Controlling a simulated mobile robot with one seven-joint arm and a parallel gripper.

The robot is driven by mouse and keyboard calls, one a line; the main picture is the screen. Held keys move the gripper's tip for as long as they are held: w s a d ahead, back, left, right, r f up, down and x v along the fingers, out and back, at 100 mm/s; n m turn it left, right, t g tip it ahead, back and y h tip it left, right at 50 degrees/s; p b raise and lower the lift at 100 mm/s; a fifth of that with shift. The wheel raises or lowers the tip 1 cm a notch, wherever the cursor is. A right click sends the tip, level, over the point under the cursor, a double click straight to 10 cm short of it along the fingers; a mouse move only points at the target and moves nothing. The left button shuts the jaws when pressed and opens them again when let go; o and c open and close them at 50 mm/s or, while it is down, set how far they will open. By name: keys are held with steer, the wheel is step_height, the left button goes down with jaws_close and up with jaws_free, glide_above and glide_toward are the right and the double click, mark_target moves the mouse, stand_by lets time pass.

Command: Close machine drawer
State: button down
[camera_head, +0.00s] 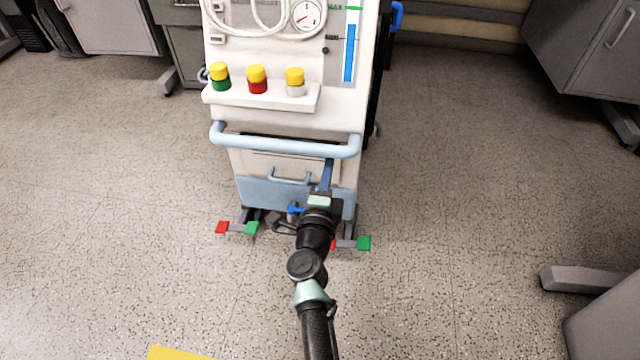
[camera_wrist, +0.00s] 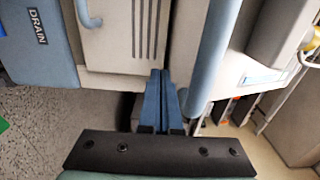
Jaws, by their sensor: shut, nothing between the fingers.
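The white machine (camera_head: 275,122) stands upright in the upper middle of the head view. Its lower front has a pale panel with a small blue-grey handle (camera_head: 290,179), above a blue panel. I take the pale panel for the drawer; how far out it sits cannot be told. In the wrist view the pale front (camera_wrist: 122,35) has dark slots, and the blue panel (camera_wrist: 35,50) reads DRAIN. My gripper (camera_head: 328,163) is shut and empty, just below the push bar and right of the small handle. In the wrist view its blue fingertips (camera_wrist: 160,75) meet near the panel's edge; contact is unclear.
The light blue push bar (camera_head: 285,141) crosses the machine's front just above my gripper, close beside it in the wrist view (camera_wrist: 212,50). Red and green pedals (camera_head: 364,243) stick out at the base. Yellow-capped bottles (camera_head: 257,79) stand on a shelf. The floor around is mostly clear.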

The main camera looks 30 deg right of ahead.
steer(key=p+v, duration=0.5)
steer(key=v, duration=0.6)
steer(key=shift+a, duration=0.1)
steer(key=w+a+r+n+t+y+p, duration=0.2)
steer(key=w+a+r+n+t, duration=0.15)
steer(key=r, duration=0.75)
steer(key=w+a+r+n+t+y+p, duration=0.1)
steer(key=w+a+r+n+t+p, duration=0.2)
steer(key=r, duration=0.7)
steer(key=a+r+n+t+y+p, duration=0.1)
steer(key=a+r+n+t+y, duration=0.2)
steer(key=r, duration=0.9)
steer(key=a+r+n+t+y+p, duration=0.1)
steer(key=a+r+n+y+p, duration=0.15)
steer(key=a+r+n, duration=0.65)
steer(key=s+r+n+t+y+p, duration=0.15)
steer(key=s+r, duration=0.35)
steer(key=r, duration=0.6)
steer(key=s+r+n+p, duration=0.3)
steer(key=s+r, duration=0.3)
steer(key=r, duration=0.5)
steer(key=s+r+n+t+y+p, duration=0.15)
steer(key=s+r, duration=0.35)
steer(key=r, duration=0.6)
step_height(320, 180, up, 38)
steer(key=p, duration=3.8)
steer(key=shift+n+g+h, duration=0.35)
steer(key=shift+h, duration=0.1)
steer(key=shift+s+f, duration=0.1)
